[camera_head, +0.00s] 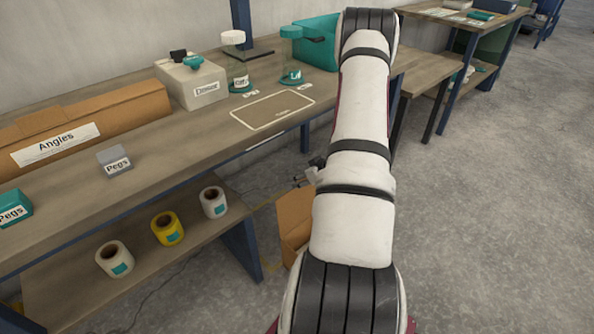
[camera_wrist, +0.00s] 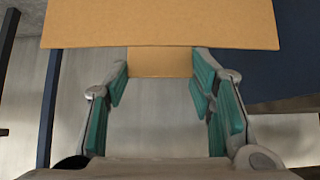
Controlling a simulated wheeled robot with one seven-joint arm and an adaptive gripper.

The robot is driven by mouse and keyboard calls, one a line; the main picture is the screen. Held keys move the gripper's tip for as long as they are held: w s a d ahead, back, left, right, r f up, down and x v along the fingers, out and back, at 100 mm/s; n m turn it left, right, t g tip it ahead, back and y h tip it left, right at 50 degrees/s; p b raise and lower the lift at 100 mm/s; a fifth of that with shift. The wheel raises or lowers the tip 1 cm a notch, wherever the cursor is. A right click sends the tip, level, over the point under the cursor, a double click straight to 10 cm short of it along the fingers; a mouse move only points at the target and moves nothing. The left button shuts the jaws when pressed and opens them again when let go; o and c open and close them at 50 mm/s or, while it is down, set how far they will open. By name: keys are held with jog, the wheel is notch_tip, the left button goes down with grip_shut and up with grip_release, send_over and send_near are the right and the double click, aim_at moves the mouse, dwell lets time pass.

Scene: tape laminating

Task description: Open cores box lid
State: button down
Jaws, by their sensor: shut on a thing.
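The cores box (camera_head: 293,222) is brown cardboard and stands low beside the workbench's right end, largely hidden behind my arm. In the wrist view a wide cardboard panel, the box lid (camera_wrist: 160,22), fills the top, with a narrower cardboard part below it between the fingertips. My gripper (camera_wrist: 158,68) has teal finger pads, which sit on either side of that narrow part, shut on the lid. In the head view my gripper (camera_head: 308,174) shows only in part, just above the box. The box's inside and label are hidden.
Tape rolls (camera_head: 167,228) stand on the lower shelf. Open grey floor (camera_head: 490,200) lies to the right of my arm.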

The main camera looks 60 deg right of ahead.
jog(key=shift+s+a+f, duration=0.15)
jog(key=shift+s+f, duration=0.1)
jog(key=shift+s, duration=0.2)
jog(key=c, duration=0.7)
grip_release()
jog(key=shift+w, duration=0.1)
jog(key=shift+r, duration=0.15)
jog(key=v, duration=1.1)
jog(key=shift+s+a+r, duration=0.1)
jog(key=shift+s+r, duration=0.15)
jog(key=shift+s, duration=0.05)
